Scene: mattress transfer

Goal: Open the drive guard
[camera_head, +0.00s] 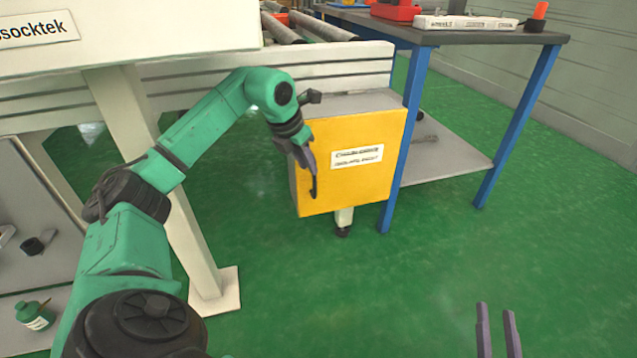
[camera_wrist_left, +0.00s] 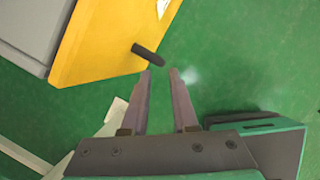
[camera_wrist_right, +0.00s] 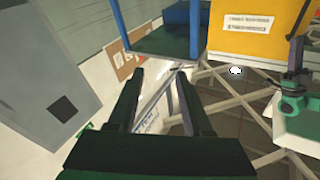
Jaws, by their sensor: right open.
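The drive guard is a yellow panel (camera_head: 345,190) with a white label on the front of a grey box below the conveyor. It also shows in the left wrist view (camera_wrist_left: 105,50). Its dark handle (camera_wrist_left: 148,54) sticks out near the panel's edge. My left gripper (camera_head: 313,172) is at the left side of the panel and partly hides the handle in the head view. In the left wrist view its fingers (camera_wrist_left: 160,73) are apart and empty, with the handle just beyond the tips. My right gripper (camera_head: 496,308) is open and empty over the floor at the lower right.
A blue-legged workbench (camera_head: 490,38) with a grey lower shelf (camera_head: 440,158) stands right beside the guard. A cream conveyor leg (camera_head: 150,170) stands left of it, behind my left arm. Green floor (camera_head: 400,290) in front of the guard is clear.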

